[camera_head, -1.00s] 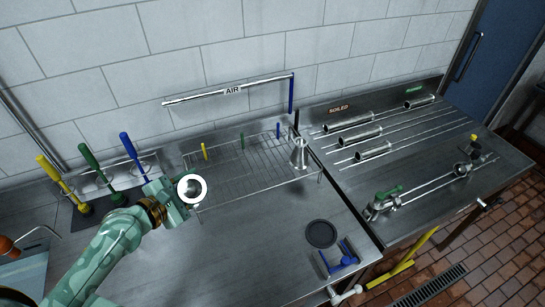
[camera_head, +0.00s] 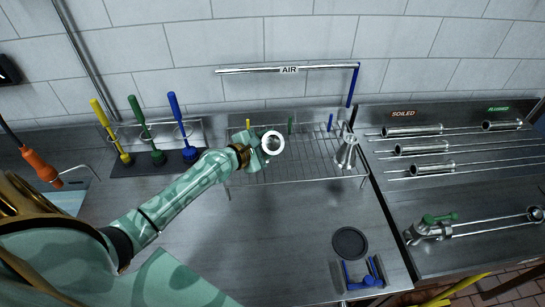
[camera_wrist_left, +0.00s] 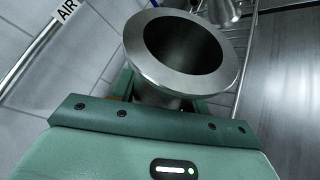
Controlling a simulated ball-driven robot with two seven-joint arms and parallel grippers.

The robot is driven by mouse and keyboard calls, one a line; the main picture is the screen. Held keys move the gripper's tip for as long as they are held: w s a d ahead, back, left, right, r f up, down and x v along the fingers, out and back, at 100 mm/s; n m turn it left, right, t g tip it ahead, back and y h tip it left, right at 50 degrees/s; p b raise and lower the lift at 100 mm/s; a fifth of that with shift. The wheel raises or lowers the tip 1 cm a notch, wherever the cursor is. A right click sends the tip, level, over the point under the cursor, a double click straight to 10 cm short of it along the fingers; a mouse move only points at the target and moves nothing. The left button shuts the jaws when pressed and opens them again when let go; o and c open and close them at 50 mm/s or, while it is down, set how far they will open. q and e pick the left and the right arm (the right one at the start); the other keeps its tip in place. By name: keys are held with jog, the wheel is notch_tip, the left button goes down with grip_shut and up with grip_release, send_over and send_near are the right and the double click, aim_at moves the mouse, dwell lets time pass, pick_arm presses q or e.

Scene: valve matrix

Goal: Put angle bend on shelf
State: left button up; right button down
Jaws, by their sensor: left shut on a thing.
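My left gripper (camera_head: 258,147) is shut on the angle bend (camera_head: 272,143), a shiny metal pipe piece with a round flanged mouth. In the left wrist view the bend's open flange (camera_wrist_left: 180,58) stands up from the jaws, and its lower part is hidden by the gripper. In the head view the bend appears in front of the left part of the wire rack shelf (camera_head: 310,172) under the AIR bar. I cannot tell how high above the wires it is. My right gripper is not in view.
A metal cone-shaped fitting (camera_head: 346,152) stands at the rack's right end. Yellow, green and blue brushes (camera_head: 175,115) stand left of the rack. A black disc (camera_head: 350,242) and a blue holder (camera_head: 362,275) are at the counter front. Pipes (camera_head: 425,148) lie on rods at right.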

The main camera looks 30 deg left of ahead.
pick_arm(q)
jog(key=shift+w+f+b, duration=0.3)
jog(key=shift+w+f, duration=0.1)
jog(key=shift+f, duration=0.1)
jog(key=f+b, duration=0.2)
jog(key=f, duration=0.1)
jog(key=shift+w+f, duration=0.2)
jog(key=shift+f, duration=0.05)
jog(key=shift+r, duration=0.2)
jog(key=shift+s+f, duration=0.1)
jog(key=shift+f, duration=0.1)
jog(key=o, duration=1.2)
jog(key=shift+o, duration=0.2)
